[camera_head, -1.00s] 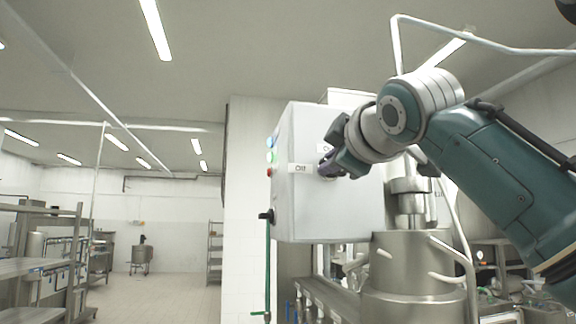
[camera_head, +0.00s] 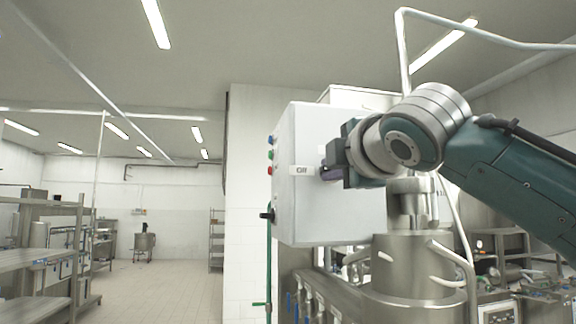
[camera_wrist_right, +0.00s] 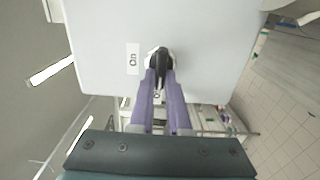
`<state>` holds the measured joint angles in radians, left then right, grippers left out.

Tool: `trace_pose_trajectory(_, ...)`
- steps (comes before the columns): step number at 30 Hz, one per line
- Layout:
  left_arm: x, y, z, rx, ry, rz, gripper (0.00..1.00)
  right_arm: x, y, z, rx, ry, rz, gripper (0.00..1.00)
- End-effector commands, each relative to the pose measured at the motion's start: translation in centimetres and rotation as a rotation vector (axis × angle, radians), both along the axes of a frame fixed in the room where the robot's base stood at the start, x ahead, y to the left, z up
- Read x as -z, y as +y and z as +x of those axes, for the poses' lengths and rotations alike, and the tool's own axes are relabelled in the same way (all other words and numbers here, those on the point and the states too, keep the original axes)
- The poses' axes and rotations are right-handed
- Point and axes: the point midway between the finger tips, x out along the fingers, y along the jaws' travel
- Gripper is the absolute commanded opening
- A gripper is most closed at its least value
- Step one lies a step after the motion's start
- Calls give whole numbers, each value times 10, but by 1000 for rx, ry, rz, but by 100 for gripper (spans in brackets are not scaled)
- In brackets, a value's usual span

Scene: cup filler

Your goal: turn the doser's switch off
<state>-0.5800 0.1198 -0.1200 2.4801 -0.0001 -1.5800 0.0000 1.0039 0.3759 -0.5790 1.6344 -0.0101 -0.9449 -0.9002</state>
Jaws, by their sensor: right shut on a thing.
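The doser's control box (camera_head: 330,222) is a pale grey cabinet with an "Off" label (camera_head: 302,170) on its front in the head view. My right gripper (camera_head: 326,173) is at the box front, just right of that label. In the right wrist view, the dark switch knob (camera_wrist_right: 160,58) sits on a pale round base, with an "On" label (camera_wrist_right: 132,59) to its left. The purple fingers of my right gripper (camera_wrist_right: 155,80) are shut on the knob. In the head view the gripper hides the knob. My left gripper is not in view.
Small coloured lamps (camera_head: 270,155) line the box's left edge. A steel vessel (camera_head: 412,275) stands below my right arm, with white pipes beside it. Steel shelving (camera_head: 70,235) stands at left, and the floor (camera_head: 165,290) between is clear.

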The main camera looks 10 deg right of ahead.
Motion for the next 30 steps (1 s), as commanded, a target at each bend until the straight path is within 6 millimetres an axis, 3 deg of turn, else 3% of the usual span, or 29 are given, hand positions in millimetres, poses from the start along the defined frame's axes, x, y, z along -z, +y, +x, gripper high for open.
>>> trace_pose_trajectory(10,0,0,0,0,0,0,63,3,-1,1,4,7,-6,0)
trace_pose_trajectory(11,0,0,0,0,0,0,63,3,-1,1,4,7,-6,18)
trace_pose_trajectory(18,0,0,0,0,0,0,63,2,0,0,2,3,-4,45)
trace_pose_trajectory(30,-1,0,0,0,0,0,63,0,0,-9,-1,0,-3,45)
